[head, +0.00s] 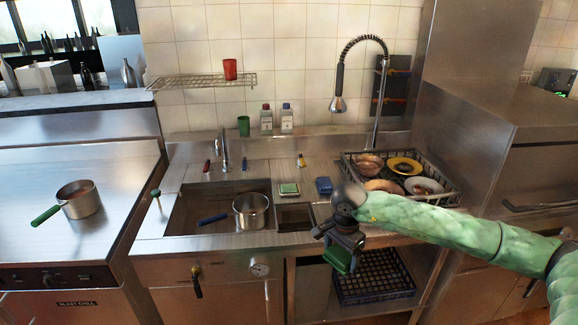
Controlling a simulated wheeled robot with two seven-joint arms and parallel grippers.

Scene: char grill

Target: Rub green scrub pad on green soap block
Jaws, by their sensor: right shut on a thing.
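My right gripper (345,252) hangs in front of the sink counter, over the lower shelf opening. It is shut on the green scrub pad (338,260), a dark green piece at the fingertips. The green soap block (289,188) lies on the counter behind the small basin, up and left of the gripper and apart from the pad. It looks light-edged with a green top. My left gripper is not in view.
A blue block (324,185) lies right of the soap. A pot (251,210) with a blue handle sits in the large sink (185,215). A black dish rack (440,190) with dishes stands right, behind my right arm. A black crate (375,285) is below.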

